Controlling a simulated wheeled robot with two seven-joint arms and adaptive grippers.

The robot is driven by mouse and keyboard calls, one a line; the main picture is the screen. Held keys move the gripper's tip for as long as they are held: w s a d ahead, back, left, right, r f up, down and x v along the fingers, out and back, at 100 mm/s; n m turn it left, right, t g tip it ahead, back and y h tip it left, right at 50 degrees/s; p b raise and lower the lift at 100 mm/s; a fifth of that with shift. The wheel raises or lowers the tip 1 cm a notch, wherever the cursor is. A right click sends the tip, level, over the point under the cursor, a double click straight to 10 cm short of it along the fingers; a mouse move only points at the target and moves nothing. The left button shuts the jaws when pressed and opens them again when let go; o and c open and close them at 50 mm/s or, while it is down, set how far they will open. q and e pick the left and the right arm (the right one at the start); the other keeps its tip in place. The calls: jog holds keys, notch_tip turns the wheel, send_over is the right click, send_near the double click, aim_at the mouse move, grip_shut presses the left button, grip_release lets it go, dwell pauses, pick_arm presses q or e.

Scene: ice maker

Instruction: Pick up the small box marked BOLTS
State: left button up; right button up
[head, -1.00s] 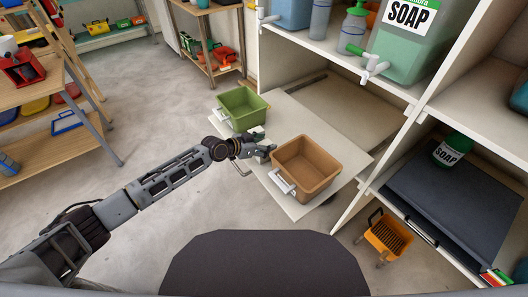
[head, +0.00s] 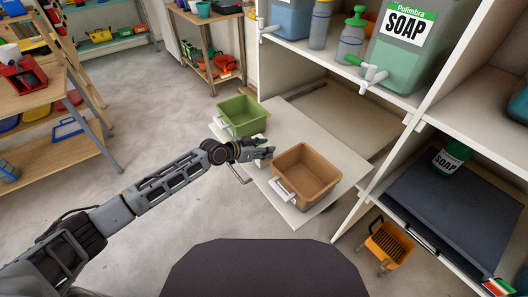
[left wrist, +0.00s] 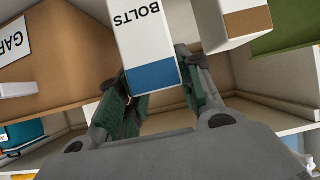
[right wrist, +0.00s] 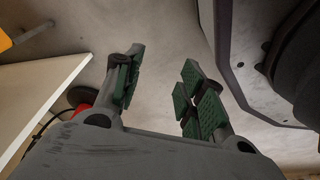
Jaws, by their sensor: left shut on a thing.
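The small white box marked BOLTS (left wrist: 148,38) has a blue band at its near end and shows in the left wrist view. My left gripper (left wrist: 158,80) has its fingers on either side of that box and is shut on it. In the head view my left gripper (head: 265,153) is over the pale pull-out board, between the green bin and the brown bin. The box cannot be made out clearly there. My right gripper (right wrist: 160,88) is open and empty in the right wrist view, with bare floor beyond it.
A second white box with a brown band (left wrist: 246,22) is close to the right of the BOLTS box. The brown bin (head: 306,178) and green bin (head: 240,116) stand on the pull-out board (head: 284,122). Shelves rise behind.

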pick_arm(q)
notch_tip(320, 180, up, 6)
jog(key=shift+r+p, duration=0.2)
jog(key=shift+p, duration=0.25)
jog(key=shift+r, duration=0.7)
pick_arm(e)
jog(key=shift+s+d+f, duration=0.5)
jog(key=shift+s+f, duration=0.15)
jog(key=shift+f, duration=0.05)
jog(key=shift+s+d+f, duration=0.5)
jog(key=shift+s+f, duration=0.15)
jog(key=shift+a, duration=0.1)
